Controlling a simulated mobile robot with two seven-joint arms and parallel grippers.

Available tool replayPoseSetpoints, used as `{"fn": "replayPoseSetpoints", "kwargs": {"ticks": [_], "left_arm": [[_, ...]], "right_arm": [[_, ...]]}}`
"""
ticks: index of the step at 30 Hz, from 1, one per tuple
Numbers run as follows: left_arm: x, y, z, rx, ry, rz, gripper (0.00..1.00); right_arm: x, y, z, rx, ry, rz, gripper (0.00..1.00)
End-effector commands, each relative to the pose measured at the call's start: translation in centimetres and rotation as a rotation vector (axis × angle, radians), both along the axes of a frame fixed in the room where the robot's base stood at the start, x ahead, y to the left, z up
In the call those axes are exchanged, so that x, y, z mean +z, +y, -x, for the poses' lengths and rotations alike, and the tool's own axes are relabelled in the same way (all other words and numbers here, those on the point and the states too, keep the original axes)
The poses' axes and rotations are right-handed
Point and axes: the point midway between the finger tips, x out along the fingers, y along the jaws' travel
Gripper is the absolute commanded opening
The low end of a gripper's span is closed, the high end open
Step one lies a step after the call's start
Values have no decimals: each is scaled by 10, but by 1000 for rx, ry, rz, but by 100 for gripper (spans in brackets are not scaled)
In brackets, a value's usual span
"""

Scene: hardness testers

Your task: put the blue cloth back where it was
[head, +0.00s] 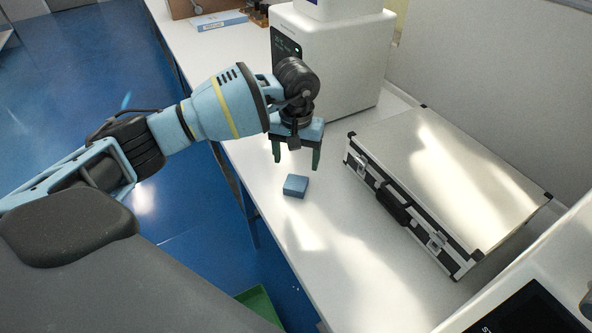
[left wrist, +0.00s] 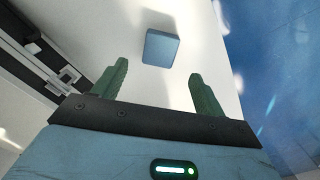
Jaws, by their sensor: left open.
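The blue cloth (head: 295,186) is a small folded block lying flat on the white table, left of the silver case. It also shows in the left wrist view (left wrist: 160,47), beyond and between the fingertips. My left gripper (head: 296,165) is open and empty, with its two green fingers pointing down, above the table and behind the cloth in the head view. The fingers also show in the left wrist view (left wrist: 155,80), apart from the cloth. My right gripper is not in view.
A silver case (head: 450,165) with black edges lies closed on the white table (head: 340,270). A white tester (head: 335,65) stands behind my gripper, and another machine (head: 530,310) is at the lower right. A blue-and-white box (head: 220,21) lies at the back. A green bin (head: 258,306) is below the table.

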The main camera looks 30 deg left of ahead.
Motion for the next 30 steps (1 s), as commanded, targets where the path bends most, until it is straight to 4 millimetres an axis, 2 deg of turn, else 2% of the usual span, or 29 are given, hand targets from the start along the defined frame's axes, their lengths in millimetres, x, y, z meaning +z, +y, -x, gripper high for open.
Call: {"fn": "replayPoseSetpoints", "kwargs": {"ticks": [3,10,30], "left_arm": [[22,0,0,-1,-3,-1,72],[44,0,0,0,0,0,72],[47,0,0,0,1,0,72]], "right_arm": [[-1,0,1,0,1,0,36],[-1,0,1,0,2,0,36],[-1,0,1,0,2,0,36]]}}
